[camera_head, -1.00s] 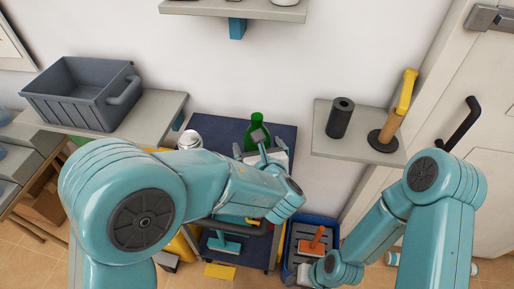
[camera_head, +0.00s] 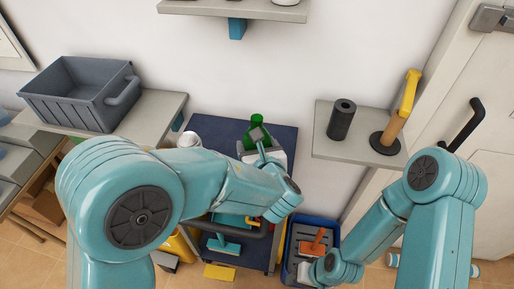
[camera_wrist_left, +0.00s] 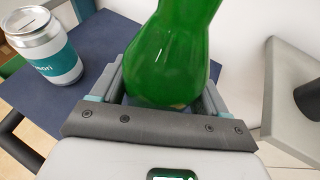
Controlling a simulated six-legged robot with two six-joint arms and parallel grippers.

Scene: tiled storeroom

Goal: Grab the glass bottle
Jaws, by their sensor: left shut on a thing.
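The green glass bottle (camera_head: 257,120) stands upright on the dark blue top of a cart (camera_head: 222,128); its lower part is hidden behind my left gripper in the head view. It also shows large in the left wrist view (camera_wrist_left: 172,45), between the fingers. My left gripper (camera_head: 260,143) is shut on the bottle; its jaws also show in the left wrist view (camera_wrist_left: 165,95). My right gripper (camera_head: 308,275) is low, above the blue crate at the lower right, and its fingers are not clear.
A white and teal can (camera_wrist_left: 48,45) stands left of the bottle. A grey bin (camera_head: 75,95) sits on the left shelf. A blue crate (camera_head: 330,230) is below right.

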